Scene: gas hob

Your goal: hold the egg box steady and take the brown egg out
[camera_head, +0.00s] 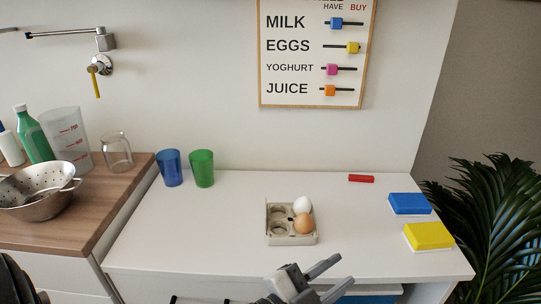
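The egg box (291,240) is a small grey-beige open tray on the white worktop, right of the middle of the head view. The brown egg (304,224) sits in its front right cup. A white egg (302,205) sits in the back right cup, and the two left cups look empty. My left gripper (343,270) is at the bottom of the view, in front of the box and a little to its right. Its fingers are spread, with nothing between them, and it is apart from the box. My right gripper is not in view.
A blue cup (171,168) and a green cup (202,168) stand at the back left. A blue block (409,203), a yellow block (429,235) and a red piece (361,178) lie to the right. A colander (42,203) stands on the wooden counter. Worktop left of the box is clear.

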